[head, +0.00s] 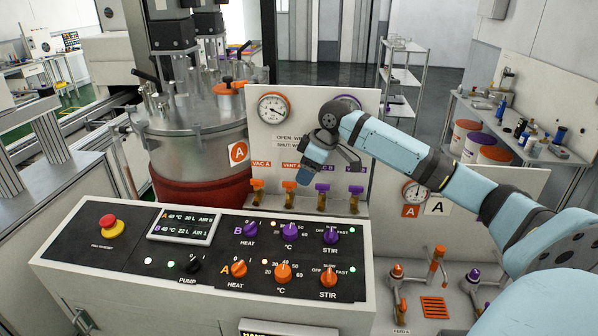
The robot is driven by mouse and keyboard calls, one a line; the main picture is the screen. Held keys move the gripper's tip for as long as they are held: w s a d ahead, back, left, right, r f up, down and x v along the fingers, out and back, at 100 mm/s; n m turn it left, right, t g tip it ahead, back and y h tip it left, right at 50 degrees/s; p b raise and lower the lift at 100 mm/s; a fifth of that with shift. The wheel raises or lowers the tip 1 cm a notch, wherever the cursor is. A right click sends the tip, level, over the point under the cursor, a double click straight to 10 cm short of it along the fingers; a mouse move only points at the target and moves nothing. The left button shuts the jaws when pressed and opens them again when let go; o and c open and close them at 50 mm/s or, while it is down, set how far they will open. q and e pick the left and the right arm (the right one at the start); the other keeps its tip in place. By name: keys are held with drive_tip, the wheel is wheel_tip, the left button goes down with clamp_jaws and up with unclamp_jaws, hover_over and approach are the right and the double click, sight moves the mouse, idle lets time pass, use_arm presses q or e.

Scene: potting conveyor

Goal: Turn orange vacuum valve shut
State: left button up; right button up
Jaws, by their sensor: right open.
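The orange vacuum valve (258,186), under the orange label VAC A, is the leftmost of a row of small valves on the white panel. Its orange handle sits on a brass body, and its exact turn angle is too small to read. A second orange valve (289,187), under VENT A, stands just right of it. My right gripper (308,178) reaches in from the right and points down in front of the panel, near the VENT A valve and right of the vacuum valve. It is open and appears empty, with its fingertips hard to make out. My left gripper is not in view.
Two purple valves (322,188) stand right of the orange ones. A gauge (273,108) is above on the panel (262,140). The control console (208,285) with knobs stands in front. A steel tank (195,150) is left of the panel.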

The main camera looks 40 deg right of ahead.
drive_tip(key=shift+o, duration=0.4)
drive_tip(key=shift+w+a+m, duration=0.25)
drive_tip(key=shift+a+m, duration=0.1)
drive_tip(key=shift+m, duration=0.15)
drive_tip(key=m+g+h+p, duration=0.1)
drive_tip(key=m+h, duration=0.5)
drive_tip(key=m, duration=1.1)
approach(257, 180)
drive_tip(key=p+x, duration=0.3)
drive_tip(key=x, duration=0.4)
drive_tip(key=shift+w+d+f, duration=0.1)
drive_tip(key=shift+w+f, duration=0.05)
drive_tip(key=shift+f, duration=0.1)
drive_tip(key=shift+w+d+f, duration=0.1)
drive_tip(key=shift+d+f, duration=0.1)
drive_tip(key=shift+f, duration=0.65)
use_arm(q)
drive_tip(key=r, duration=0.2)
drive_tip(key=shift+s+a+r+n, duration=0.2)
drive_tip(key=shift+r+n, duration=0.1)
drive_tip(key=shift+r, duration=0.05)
use_arm(e)
drive_tip(key=shift+c, duration=0.2)
